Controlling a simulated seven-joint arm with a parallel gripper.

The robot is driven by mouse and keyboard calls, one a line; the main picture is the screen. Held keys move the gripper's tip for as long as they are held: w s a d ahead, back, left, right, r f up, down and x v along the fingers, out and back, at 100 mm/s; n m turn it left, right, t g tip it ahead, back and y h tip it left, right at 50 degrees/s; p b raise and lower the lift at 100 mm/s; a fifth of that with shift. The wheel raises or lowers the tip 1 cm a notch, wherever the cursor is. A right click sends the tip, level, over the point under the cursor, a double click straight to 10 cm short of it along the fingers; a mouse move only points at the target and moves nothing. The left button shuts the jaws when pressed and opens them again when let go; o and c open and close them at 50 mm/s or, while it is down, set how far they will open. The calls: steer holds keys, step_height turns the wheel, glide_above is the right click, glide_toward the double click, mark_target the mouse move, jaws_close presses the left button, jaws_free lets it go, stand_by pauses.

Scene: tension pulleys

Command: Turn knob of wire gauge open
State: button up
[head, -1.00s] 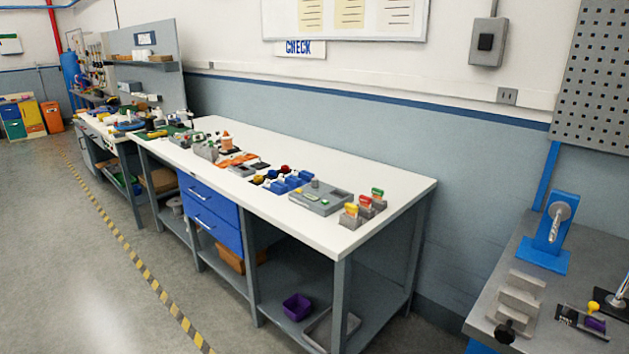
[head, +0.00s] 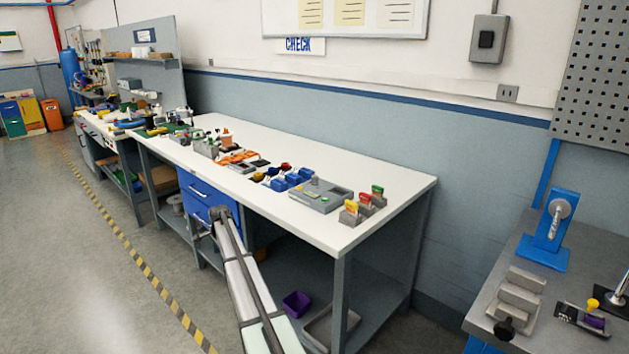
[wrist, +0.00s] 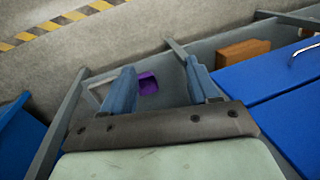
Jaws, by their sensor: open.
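No part is clearly marked as the wire gauge. On the grey bench at the right, a black round knob (head: 505,327) sits at the front of a grey stepped block (head: 522,292). Beside it, a small dark device (head: 570,314) carries a yellow knob (head: 593,304) and a purple part; it is too small to read. My gripper (wrist: 160,65) is open and empty in the wrist view, its two blue fingers apart.
A blue stand (head: 547,243) with a silver part is at the back of the grey bench. The white table (head: 385,163) holds several small fixtures. Blue drawers (head: 203,195) hang under it. A purple bin (wrist: 148,83) shows between my fingers, farther off.

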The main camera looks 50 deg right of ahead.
steer(key=w+d+r+m+t, duration=0.1)
steer(key=w+d+r, duration=0.25)
steer(key=r, duration=0.25)
steer(key=w+d+r+m, duration=0.1)
steer(key=w+d+r, duration=0.1)
steer(key=d+r, duration=0.3)
steer(key=w+d+r+m+t, duration=0.1)
steer(key=w+d+r+m, duration=0.15)
steer(key=r, duration=0.45)
steer(key=m+g+h, duration=0.2)
steer(key=g+h, duration=0.1)
steer(key=g, duration=0.4)
glide_toward(314, 176)
steer(key=shift+h, duration=0.3)
steer(key=x, duration=1)
steer(key=shift+w+f, duration=0.1)
steer(key=shift+f, duration=0.1)
steer(key=c, duration=1)
